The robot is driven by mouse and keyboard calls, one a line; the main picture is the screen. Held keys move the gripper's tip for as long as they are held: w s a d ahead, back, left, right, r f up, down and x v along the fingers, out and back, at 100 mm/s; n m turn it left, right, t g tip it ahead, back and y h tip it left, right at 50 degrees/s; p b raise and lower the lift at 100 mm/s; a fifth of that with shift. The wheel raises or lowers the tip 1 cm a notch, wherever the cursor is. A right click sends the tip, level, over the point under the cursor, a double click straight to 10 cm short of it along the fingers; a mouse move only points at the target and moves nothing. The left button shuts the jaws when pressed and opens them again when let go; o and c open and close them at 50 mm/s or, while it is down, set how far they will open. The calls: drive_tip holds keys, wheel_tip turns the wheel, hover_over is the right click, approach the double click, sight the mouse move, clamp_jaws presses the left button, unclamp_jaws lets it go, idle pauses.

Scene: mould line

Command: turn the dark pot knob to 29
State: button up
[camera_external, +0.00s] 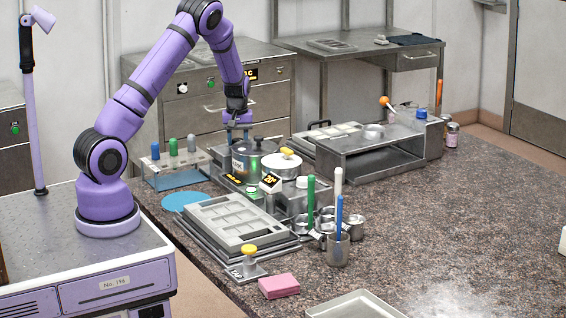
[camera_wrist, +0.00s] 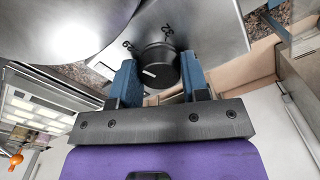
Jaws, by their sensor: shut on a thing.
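In the wrist view, a dark round knob (camera_wrist: 161,56) with a short white pointer mark sits on a grey metal plate (camera_wrist: 205,32). Two printed numbers stand by the knob on the plate, turned in the picture and hard to read. My gripper (camera_wrist: 158,68) has its two blue fingers on either side of the knob and is shut on it.
A second pot (camera_external: 284,168) with a yellow lid knob stands close to the right. A rack with coloured-topped tubes (camera_external: 174,160) is at the left. A grey mould tray (camera_external: 232,222) and a steel shelf (camera_external: 350,150) are nearby. The right side of the bench is mostly clear.

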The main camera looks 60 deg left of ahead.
sight(238, 140)
drive_tip(key=shift+n, duration=0.3)
drive_tip(key=o, duration=0.9)
drive_tip(key=shift+o, duration=0.2)
drive_tip(key=shift+r, duration=0.1)
wheel_tip(238, 140, up, 11)
